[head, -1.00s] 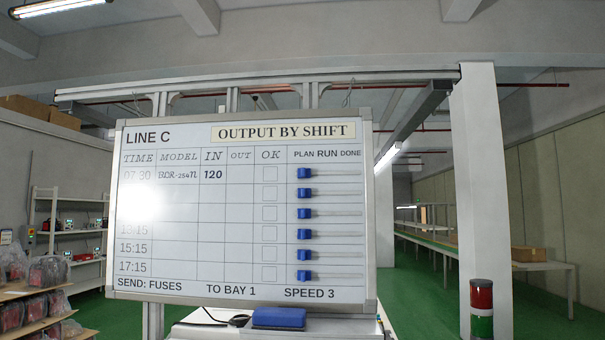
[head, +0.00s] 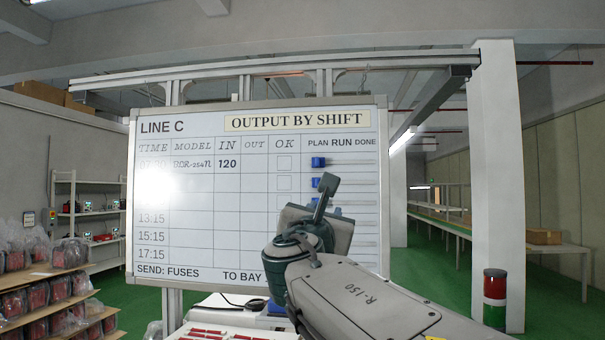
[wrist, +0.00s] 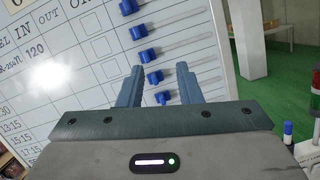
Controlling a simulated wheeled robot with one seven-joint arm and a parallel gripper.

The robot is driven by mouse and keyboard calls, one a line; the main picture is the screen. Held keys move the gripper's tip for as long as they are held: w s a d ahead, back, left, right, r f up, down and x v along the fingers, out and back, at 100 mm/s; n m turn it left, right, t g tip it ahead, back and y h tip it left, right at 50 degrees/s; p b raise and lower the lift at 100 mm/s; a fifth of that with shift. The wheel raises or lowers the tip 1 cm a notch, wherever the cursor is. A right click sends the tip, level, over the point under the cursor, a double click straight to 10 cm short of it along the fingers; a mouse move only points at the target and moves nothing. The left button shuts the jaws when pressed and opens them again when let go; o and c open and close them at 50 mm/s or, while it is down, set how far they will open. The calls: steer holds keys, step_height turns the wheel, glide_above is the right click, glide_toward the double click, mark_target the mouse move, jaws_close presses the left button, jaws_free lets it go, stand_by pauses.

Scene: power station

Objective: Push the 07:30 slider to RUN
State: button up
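The 07:30 slider is a blue knob (head: 318,162) in the top row of the whiteboard (head: 205,225), at the left end of its track, under PLAN. In the wrist view the top blue knob (wrist: 128,7) lies at the upper picture edge. My gripper (head: 325,188) is raised in front of the board, below and near the 07:30 knob in the head view; I cannot tell its distance from the board. In the wrist view my gripper (wrist: 159,68) is open and empty, with its two fingers apart. It hides the lower sliders in part.
More blue knobs (wrist: 147,55) sit below, all at the left ends of their tracks. A concrete pillar (head: 497,190) and a red-green signal light (head: 495,298) stand to the right. A shelf of bagged parts (head: 45,290) is at the left. Glare washes out the time column.

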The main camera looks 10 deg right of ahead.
mark_target(318, 160)
step_height(318, 160, up, 6)
steer(key=a+n+t, duration=0.2)
steer(key=a+n, duration=0.1)
steer(key=n, duration=0.1)
steer(key=shift+y, duration=0.4)
steer(key=p+x, duration=0.2)
steer(key=x, duration=0.2)
steer(key=p+x, duration=0.2)
steer(key=x, duration=0.3)
steer(key=p+x, duration=0.2)
steer(key=x, duration=0.2)
steer(key=shift+w+d+f, duration=0.15)
steer(key=shift+w+d, duration=0.05)
steer(key=shift+w, duration=0.15)
jaws_close()
steer(key=shift+d, duration=0.15)
